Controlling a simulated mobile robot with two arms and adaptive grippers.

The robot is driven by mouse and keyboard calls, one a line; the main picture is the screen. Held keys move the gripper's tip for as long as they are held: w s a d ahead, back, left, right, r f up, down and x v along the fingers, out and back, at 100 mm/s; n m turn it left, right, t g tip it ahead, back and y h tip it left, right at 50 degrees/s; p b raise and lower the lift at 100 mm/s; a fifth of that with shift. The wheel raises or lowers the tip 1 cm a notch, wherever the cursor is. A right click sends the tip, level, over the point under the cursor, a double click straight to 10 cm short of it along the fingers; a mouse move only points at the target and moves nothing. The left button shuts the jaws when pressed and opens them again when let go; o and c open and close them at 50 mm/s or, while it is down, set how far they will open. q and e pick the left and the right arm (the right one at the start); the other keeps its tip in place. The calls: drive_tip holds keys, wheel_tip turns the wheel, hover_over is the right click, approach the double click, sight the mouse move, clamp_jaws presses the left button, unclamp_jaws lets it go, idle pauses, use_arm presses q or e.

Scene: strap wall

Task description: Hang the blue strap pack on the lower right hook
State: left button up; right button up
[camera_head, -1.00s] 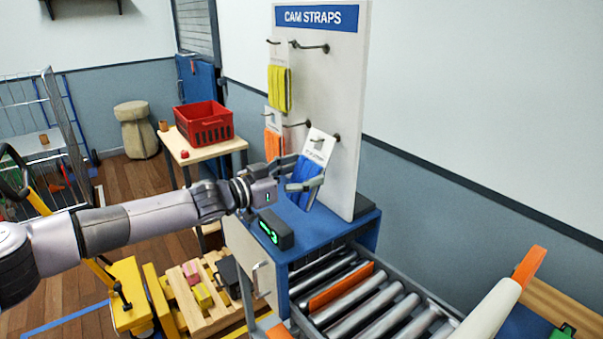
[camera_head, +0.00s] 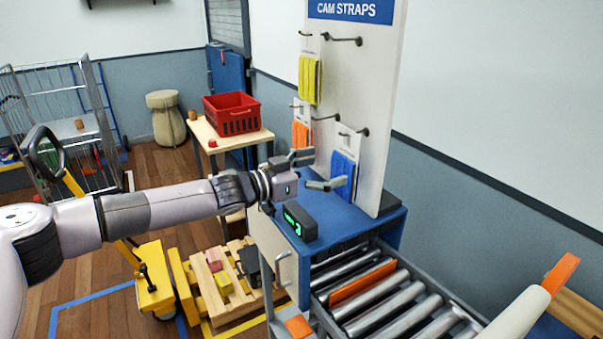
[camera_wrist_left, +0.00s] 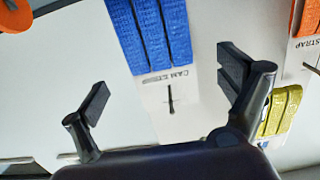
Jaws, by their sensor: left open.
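The blue strap pack (camera_head: 343,174) hangs by its white card on the lower right hook (camera_head: 357,131) of the CAM STRAPS board (camera_head: 370,80). In the left wrist view the blue pack (camera_wrist_left: 150,35) appears upside down, with the hook (camera_wrist_left: 170,98) at the card's hole. My left gripper (camera_head: 322,169) is open just in front of the pack. In the wrist view its fingers (camera_wrist_left: 166,88) stand apart on either side of the card, with clear gaps.
A yellow strap pack (camera_head: 309,80) hangs at upper left, an orange one (camera_head: 301,134) at lower left. The upper right hook (camera_head: 345,40) is empty. Below are a blue counter (camera_head: 345,222), a small green-lit display (camera_head: 299,222) and a roller conveyor (camera_head: 390,300).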

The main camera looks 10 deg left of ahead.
use_arm(q)
drive_tip(key=v, duration=1)
drive_tip(key=s+d+r+n+t+h, duration=0.1)
drive_tip(key=s+d+r+n+t, duration=0.3)
drive_tip(key=n, duration=1)
drive_tip(key=s+d+r+n+t+h, duration=0.15)
drive_tip(key=s+d+n+t, duration=0.4)
drive_tip(key=n, duration=0.85)
drive_tip(key=s+a+f+m+g+y, duration=0.2)
drive_tip(key=a+f+m+y, duration=0.75)
drive_tip(key=m, duration=0.75)
drive_tip(key=s+a+f+m+g+y, duration=0.25)
drive_tip(key=a+f+m+y, duration=0.7)
drive_tip(key=m, duration=0.75)
drive_tip(key=s+a+f+n+g+h, duration=0.1)
drive_tip(key=s+f+n+g, duration=0.6)
drive_tip(key=s+f, duration=0.4)
drive_tip(key=s+f+n+g+h, duration=0.1)
drive_tip(key=s+f+n+g, duration=0.4)
drive_tip(key=s+f+n, duration=0.6)
drive_tip(key=s+f+m+g, duration=0.1)
drive_tip(key=s+f+m, duration=0.2)
drive_tip(key=f, duration=2)
drive_tip(key=s+a+f+g, duration=0.1)
drive_tip(key=s+a+f, duration=0.2)
drive_tip(key=s+f, duration=1.4)
drive_tip(key=shift+m, duration=0.3)
